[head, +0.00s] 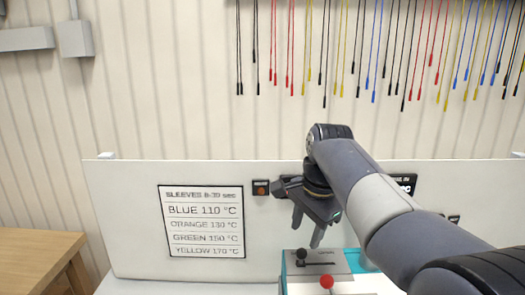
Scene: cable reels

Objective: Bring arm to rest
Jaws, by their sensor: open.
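My arm reaches in from the lower right of the head view, and my gripper (307,238) hangs at its end with the fingers pointing down. The fingers are apart and nothing shows between them. The gripper is in front of the white panel, above a teal and grey machine (345,262). That machine has a black-knobbed lever (302,254) and a red-knobbed lever (327,282). My arm hides part of the machine and part of the panel.
The white panel (130,215) bears a sleeve temperature sign (201,221) and a small orange-lit switch (261,187). Many coloured cables (340,50) hang on the wall above. A wooden table (35,250) stands at the left. Space above the panel's left part is clear.

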